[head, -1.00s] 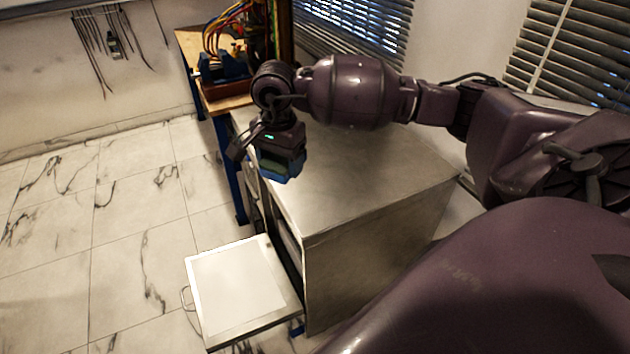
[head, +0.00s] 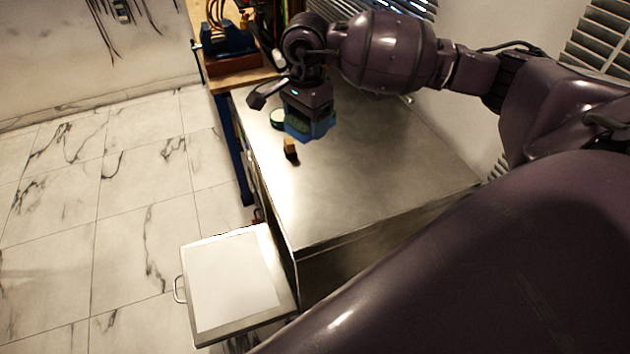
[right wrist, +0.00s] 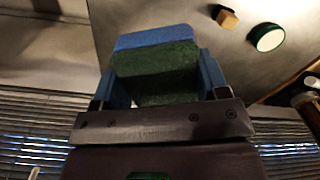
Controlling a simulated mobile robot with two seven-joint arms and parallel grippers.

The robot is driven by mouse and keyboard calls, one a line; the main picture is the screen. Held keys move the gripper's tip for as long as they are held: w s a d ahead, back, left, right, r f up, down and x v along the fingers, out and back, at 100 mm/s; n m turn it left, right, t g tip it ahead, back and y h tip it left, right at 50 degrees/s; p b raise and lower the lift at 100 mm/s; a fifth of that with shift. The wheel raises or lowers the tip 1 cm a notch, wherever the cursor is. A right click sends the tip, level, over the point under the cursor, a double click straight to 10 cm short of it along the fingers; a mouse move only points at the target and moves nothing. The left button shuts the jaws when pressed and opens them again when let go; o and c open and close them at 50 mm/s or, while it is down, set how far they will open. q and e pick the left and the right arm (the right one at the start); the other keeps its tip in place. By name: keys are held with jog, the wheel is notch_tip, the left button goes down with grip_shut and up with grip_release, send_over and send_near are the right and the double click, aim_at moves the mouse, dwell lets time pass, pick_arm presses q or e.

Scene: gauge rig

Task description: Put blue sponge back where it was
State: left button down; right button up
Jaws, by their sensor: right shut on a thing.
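The blue sponge (right wrist: 155,58), blue with a dark green face, is between the two blue fingers of my right gripper in the right wrist view. My right gripper (head: 309,128) is shut on it and holds it over the metal cabinet top (head: 375,185). In the head view the gripper hides much of the sponge, and I cannot tell the exact gap to the surface. My left gripper is not in view.
A small wooden block (head: 290,147) and a round green-rimmed item (head: 277,118) lie on the cabinet top near the gripper. A workbench with a blue vise (head: 228,38) stands behind. The cabinet top's near part is clear.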

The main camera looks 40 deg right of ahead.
aim_at(308, 192)
notch_tip(308, 192, down, 20)
jog(key=shift+p, duration=0.4)
dwell(0.3)
jog(key=shift+f, duration=0.15)
jog(key=o, duration=0.8)
notch_tip(308, 192, up, 12)
jog(key=shift+s+r, duration=0.15)
jog(key=shift+r, duration=0.05)
dwell(0.6)
